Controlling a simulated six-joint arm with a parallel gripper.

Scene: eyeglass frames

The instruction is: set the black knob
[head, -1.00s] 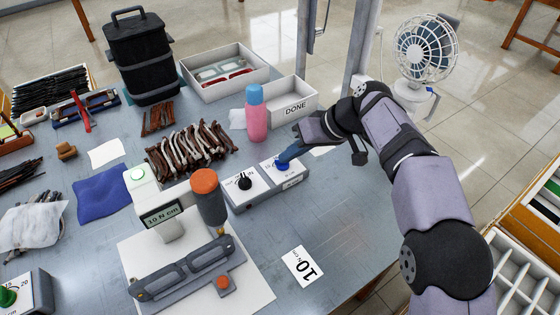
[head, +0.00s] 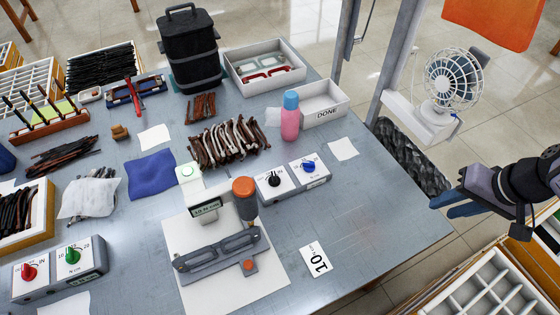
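The black knob (head: 273,181) is on the left white panel of a low grey control box (head: 293,193) near the middle of the table. The blue knob (head: 309,166) is on the right panel of the same box. The printing around the black knob is too small to read fully. My gripper (head: 440,208) is at the right, past the table's right edge and well away from the box. Its two blue fingers look apart, with nothing between them. Nothing covers the black knob.
A pink bottle (head: 290,120) stands behind the box. A "10" card (head: 316,260) lies in front. The table's right side is clear.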

